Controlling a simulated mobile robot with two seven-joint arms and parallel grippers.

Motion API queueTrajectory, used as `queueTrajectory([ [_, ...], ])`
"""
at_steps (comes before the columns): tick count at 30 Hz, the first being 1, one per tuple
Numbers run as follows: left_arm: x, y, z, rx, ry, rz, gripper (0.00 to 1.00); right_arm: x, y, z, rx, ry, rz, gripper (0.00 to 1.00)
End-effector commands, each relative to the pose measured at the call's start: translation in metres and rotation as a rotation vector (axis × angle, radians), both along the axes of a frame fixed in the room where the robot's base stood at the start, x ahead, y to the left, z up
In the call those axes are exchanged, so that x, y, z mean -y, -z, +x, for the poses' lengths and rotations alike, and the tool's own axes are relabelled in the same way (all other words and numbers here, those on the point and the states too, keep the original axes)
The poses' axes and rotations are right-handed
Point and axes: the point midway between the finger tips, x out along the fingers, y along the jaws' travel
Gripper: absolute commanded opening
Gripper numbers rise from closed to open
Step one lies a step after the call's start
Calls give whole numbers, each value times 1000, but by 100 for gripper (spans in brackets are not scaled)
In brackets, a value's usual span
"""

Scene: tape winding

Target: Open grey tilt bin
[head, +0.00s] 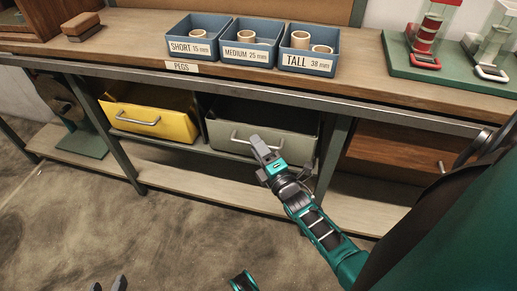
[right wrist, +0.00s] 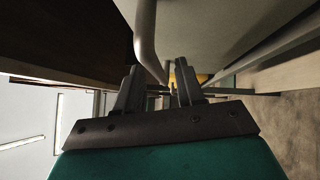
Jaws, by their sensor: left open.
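The grey tilt bin (head: 290,141) hangs under the workbench, right of a yellow bin. A pale bar handle (head: 236,138) runs across its front. My right gripper (head: 264,148) is at the right part of this handle. In the right wrist view the bar handle (right wrist: 146,38) reaches down between the fingers of my right gripper (right wrist: 158,82), which stand apart. Whether a finger touches the bar I cannot tell. My left gripper (head: 108,285) is open and empty at the bottom edge of the head view, low and far from the bin; only its fingertips show.
The yellow bin (head: 150,118) with its own handle sits to the left. A lower shelf (head: 190,177) runs beneath the bins. On the benchtop stand blue peg trays (head: 250,58) and a green board (head: 455,72). A wooden drawer (head: 398,150) is at right. The floor in front is clear.

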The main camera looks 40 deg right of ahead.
Motion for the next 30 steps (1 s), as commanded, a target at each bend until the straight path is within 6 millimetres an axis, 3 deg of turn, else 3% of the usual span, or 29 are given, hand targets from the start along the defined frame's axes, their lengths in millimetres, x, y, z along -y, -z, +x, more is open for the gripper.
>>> queueTrajectory([
  [6, 0, -1, 0, 2, 0, -1, 43, 0, 0, 0, 0, 0, 0, 37],
  [18, -1, -1, 2, 5, -4, 1, 43, 0, 0, 0, 0, 0, 0, 0],
  [30, -2, -1, 2, 6, -5, 2, 43, 0, 0, 0, 0, 0, 1, 0],
])
